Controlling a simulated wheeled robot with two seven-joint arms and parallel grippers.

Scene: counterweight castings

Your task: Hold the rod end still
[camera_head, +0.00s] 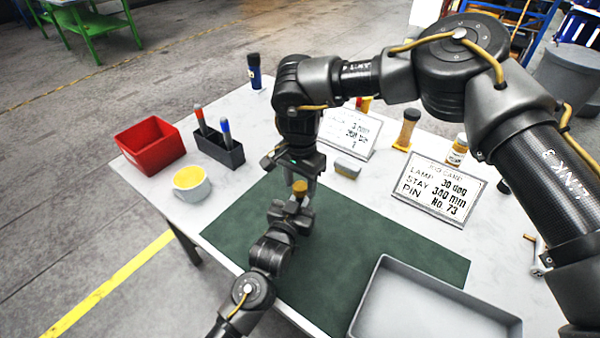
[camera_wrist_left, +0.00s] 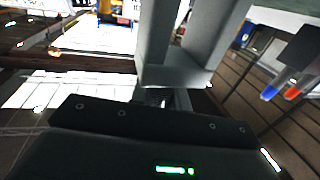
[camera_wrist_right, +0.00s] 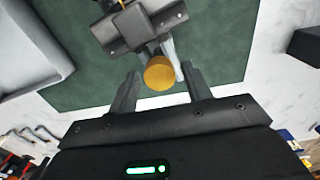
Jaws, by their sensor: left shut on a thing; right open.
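The rod end shows a round orange-yellow top (camera_head: 300,187) above the green mat (camera_head: 340,225). In the right wrist view its top (camera_wrist_right: 159,73) faces the camera. My left gripper (camera_head: 293,208) is shut on the rod end from the near side; in the left wrist view the held part is mostly hidden behind grey finger parts. My right gripper (camera_head: 301,177) points down from above and is open. In the right wrist view its two fingers (camera_wrist_right: 160,84) stand on either side of the yellow top, with visible gaps. The rod's lower part is hidden.
A grey tray (camera_head: 440,279) sits at the front right. A rig card (camera_head: 437,188) and a second card stand behind the mat. A red bin (camera_head: 150,145), a mug (camera_head: 191,195) and a black marker holder (camera_head: 219,151) stand left.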

